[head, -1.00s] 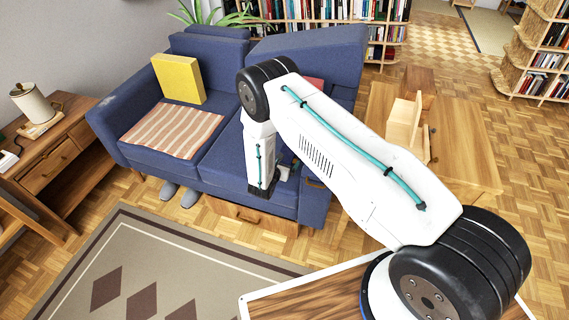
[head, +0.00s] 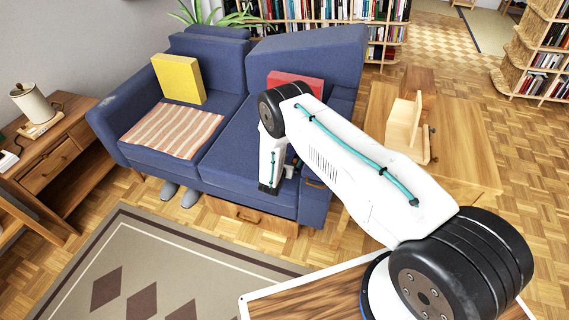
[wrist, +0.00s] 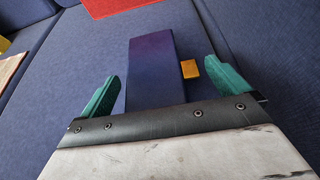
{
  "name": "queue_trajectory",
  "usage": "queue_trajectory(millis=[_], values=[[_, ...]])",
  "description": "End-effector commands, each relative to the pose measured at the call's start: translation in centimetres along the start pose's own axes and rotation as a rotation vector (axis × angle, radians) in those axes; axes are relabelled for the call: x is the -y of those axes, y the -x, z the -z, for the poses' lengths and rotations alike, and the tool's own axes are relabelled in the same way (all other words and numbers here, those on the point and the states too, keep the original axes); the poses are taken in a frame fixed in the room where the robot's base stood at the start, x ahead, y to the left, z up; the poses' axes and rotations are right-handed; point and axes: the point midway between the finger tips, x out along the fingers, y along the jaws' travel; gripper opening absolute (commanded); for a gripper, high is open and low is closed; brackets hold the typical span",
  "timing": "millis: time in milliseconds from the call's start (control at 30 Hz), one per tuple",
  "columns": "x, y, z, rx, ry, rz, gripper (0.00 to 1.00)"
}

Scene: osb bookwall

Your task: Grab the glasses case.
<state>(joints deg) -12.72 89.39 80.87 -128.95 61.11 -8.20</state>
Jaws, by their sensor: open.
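A long, flat dark purple-blue case (wrist: 152,62), which looks like the glasses case, lies on the blue sofa seat in the wrist view. A small orange-yellow piece (wrist: 188,68) sits at its right edge; I cannot tell whether it is attached. My gripper (wrist: 162,74) is open, with one green finger on each side of the case's near part. The near end of the case is hidden behind the gripper body. In the head view my arm reaches down over the right seat, and the case cannot be made out there.
The blue sofa (head: 228,160) carries a yellow cushion (head: 179,79), a striped cloth (head: 172,130) and a red cushion (head: 295,82). A wooden table (head: 455,155) with a wooden stand (head: 405,124) is to the right. A rug (head: 165,270) lies in front.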

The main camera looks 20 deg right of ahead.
Motion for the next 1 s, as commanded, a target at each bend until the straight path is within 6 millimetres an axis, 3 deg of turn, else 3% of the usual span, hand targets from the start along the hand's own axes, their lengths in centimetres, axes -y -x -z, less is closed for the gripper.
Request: queue_trajectory(millis=[67,233,533,600,667,1000], values=[[0.0,0.0,0.0,0.000,0.000,0.000,0.97],[0.0,0.1,0.0,0.000,0.000,0.000,0.50],[-0.1,0.1,-0.3,0.002,-0.001,-0.001,0.50],[-0.1,0.2,-0.6,0.002,-0.001,-0.001,0.39],[-0.1,0.5,-1.1,0.002,-0.001,-0.001,0.39],[-0.1,2.7,-6.6,0.003,-0.002,-0.001,0.39]])
